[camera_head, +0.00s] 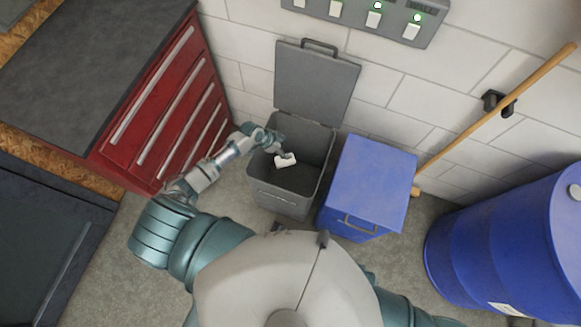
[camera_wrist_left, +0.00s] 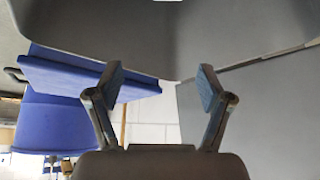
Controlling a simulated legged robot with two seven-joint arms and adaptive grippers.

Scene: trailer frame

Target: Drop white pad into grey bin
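The grey bin (camera_head: 288,200) stands on the floor near the wall with its lid (camera_head: 315,85) raised. My left gripper (camera_head: 277,147) reaches over the bin's opening from the left. In the left wrist view the left gripper's fingers (camera_wrist_left: 160,90) are spread apart with nothing between them. The white pad (camera_head: 286,160) shows inside the bin's outline, just below the gripper in the head view. I cannot tell whether it is in the air or resting. The bin's grey inner wall (camera_wrist_left: 240,30) fills the top of the wrist view. My right gripper is out of view.
A blue lidded bin (camera_head: 375,180) stands close on the right of the grey bin. A red drawer cabinet (camera_head: 160,110) is at the left. A blue barrel (camera_head: 500,245) and a wooden pole (camera_head: 500,105) are at the right. A switch panel (camera_head: 355,15) is on the wall.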

